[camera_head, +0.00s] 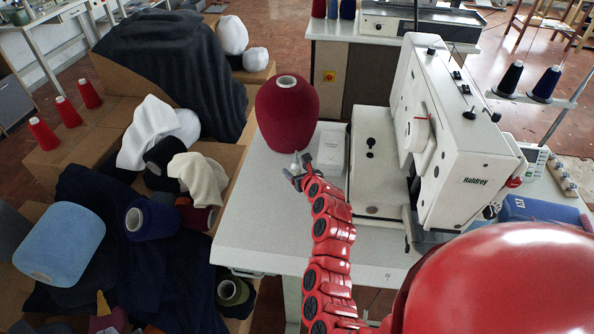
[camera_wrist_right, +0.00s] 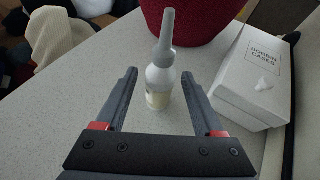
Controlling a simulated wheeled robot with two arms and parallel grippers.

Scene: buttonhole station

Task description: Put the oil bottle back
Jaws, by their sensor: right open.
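The oil bottle (camera_wrist_right: 160,78) is small and white with a grey pointed nozzle. It stands upright on the white table (camera_head: 262,225). In the right wrist view it is between the open fingers of my right gripper (camera_wrist_right: 172,88), with gaps to both sides. In the head view my right gripper (camera_head: 297,174) is at the table's left part, in front of the dark red yarn cone, and the bottle (camera_head: 303,160) shows only as a small pale bit there. My left gripper is not in view.
The dark red yarn cone (camera_head: 287,112) stands just behind the bottle. A white bobbin cases box (camera_wrist_right: 258,72) is close on the right. Fabric and yarn (camera_head: 150,220) are piled left of the table.

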